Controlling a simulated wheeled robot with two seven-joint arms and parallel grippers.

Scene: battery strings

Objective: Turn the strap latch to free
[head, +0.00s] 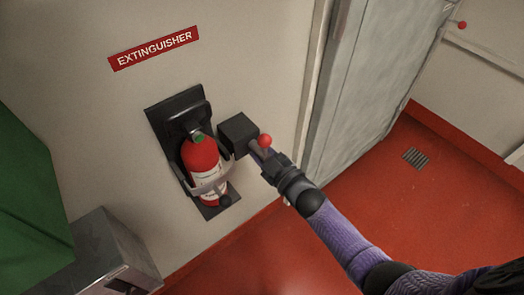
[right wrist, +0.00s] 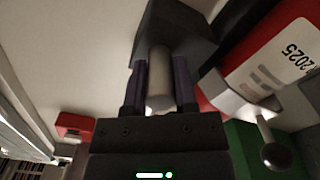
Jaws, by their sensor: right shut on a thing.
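The red fire extinguisher (head: 201,158) hangs upright in a black wall bracket (head: 163,112). A grey strap (head: 210,186) runs around its front. A dark block (head: 238,131) is beside the extinguisher on the right, with a red ball (head: 265,141) near it. My right gripper (head: 260,152) is at the block. In the right wrist view its two fingers are shut on a pale round latch handle (right wrist: 159,80), which stands out from the dark block (right wrist: 178,25). How the latch is turned is hard to tell. My left gripper is not in view.
A red EXTINGUISHER sign (head: 154,48) is on the wall above. A grey door (head: 375,90) is to the right. A metal box (head: 105,255) and a green panel (head: 30,200) are at the left. The red floor (head: 420,220) is clear apart from a small grate (head: 416,158).

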